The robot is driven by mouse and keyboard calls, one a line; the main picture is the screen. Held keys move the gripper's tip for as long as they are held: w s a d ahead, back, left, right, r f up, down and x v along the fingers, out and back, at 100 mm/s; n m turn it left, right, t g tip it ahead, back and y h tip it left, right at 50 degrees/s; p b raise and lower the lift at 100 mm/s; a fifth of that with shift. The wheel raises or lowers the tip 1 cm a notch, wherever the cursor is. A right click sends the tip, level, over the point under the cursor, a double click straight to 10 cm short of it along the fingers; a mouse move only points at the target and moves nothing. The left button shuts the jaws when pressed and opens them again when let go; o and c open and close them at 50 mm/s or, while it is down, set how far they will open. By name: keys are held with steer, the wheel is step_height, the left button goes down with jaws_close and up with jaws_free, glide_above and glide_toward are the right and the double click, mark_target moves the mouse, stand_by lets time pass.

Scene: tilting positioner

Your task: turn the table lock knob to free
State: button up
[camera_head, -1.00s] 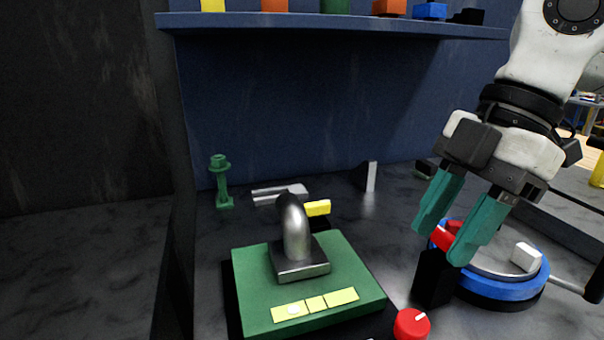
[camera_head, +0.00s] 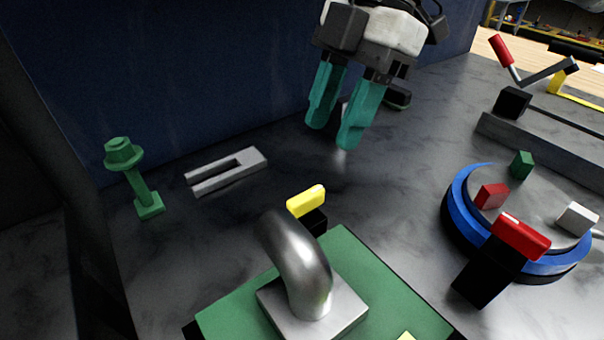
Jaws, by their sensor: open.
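A red bar-shaped knob (camera_head: 521,237) sits on a black post (camera_head: 487,268) at the front of the blue-rimmed round table (camera_head: 455,205). A yellow bar-shaped knob (camera_head: 306,200) sits on a small black block (camera_head: 315,221) behind the green plate (camera_head: 345,252). I cannot tell from the picture which is the table lock knob; no markings are readable. My gripper (camera_head: 332,135) has two teal fingers, apart and empty. It points down near the back wall, beyond the yellow knob and well left of the red knob, touching neither.
A bent metal pipe on a square flange (camera_head: 311,305) stands on the green plate. A grey fork-shaped piece (camera_head: 227,170) and a green post (camera_head: 140,190) are at left. Red (camera_head: 491,196), green (camera_head: 521,165) and white (camera_head: 577,218) blocks are on the round table. A red-handled clamp (camera_head: 503,50) is at back right.

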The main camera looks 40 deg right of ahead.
mark_target(306, 194)
steer(key=b+x, duration=0.1)
steer(key=x, duration=0.8)
steer(key=shift+a+f, duration=0.1)
steer(key=shift+f, duration=0.05)
jaws_close()
